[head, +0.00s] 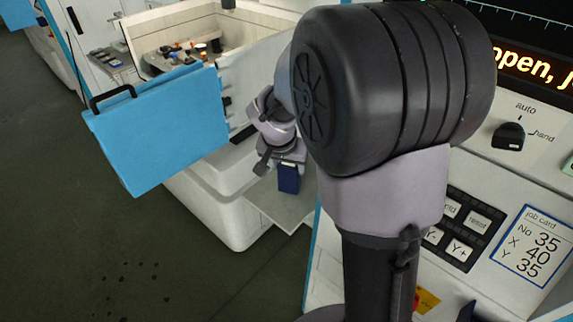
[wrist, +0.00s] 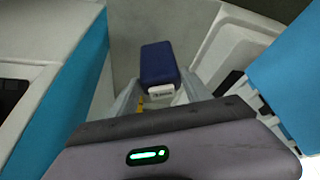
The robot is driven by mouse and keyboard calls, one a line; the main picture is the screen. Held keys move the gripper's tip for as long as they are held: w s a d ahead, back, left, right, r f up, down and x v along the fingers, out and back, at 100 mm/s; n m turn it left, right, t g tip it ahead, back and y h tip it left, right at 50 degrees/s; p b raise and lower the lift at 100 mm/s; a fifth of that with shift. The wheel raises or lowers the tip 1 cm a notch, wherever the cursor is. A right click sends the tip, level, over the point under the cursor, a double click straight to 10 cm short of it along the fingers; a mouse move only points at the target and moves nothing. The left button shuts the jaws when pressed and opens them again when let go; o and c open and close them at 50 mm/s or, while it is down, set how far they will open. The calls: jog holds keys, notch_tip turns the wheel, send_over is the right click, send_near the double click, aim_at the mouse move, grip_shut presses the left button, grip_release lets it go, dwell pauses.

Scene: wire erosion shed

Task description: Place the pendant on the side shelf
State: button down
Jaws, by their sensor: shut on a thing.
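The pendant (head: 288,179) is a small dark blue block with a pale end. It hangs below my gripper (head: 289,160), which is shut on it. In the wrist view the pendant (wrist: 158,63) shows between the two pale fingers, its white labelled end towards the camera. The side shelf (head: 265,203) is a flat light grey plate at the machine's side, seen behind and below the pendant in the head view. I cannot tell whether the pendant touches the shelf. My arm hides part of the area to the right.
A blue machine door (head: 160,130) with a black handle stands open on the left. Behind it is a work tank (head: 190,40) with small parts. A control panel (head: 490,190) with a knob, keys and job card is at right. The floor (head: 60,200) at lower left is clear.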

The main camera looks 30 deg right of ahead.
jog(key=shift+f, duration=0.15)
jog(key=shift+c, duration=2.4)
grip_release()
jog(key=shift+r+p, duration=0.35)
jog(key=shift+r, duration=0.1)
jog(key=s+a+p+v, duration=0.1)
jog(key=p+v, duration=0.2)
jog(key=v, duration=1)
jog(key=s+a+r+n+t+y, duration=0.1)
jog(key=s+a+r+n+y, duration=0.15)
jog(key=s+a, duration=0.45)
jog(key=s+a+n+t+y, duration=0.1)
jog(key=s+a+n+y, duration=0.15)
jog(key=s+a, duration=0.55)
notch_tip(320, 180, down, 7)
jog(key=s+d+b, duration=0.1)
jog(key=s+b, duration=0.1)
jog(key=b, duration=0.5)
jog(key=shift+d, duration=0.4)
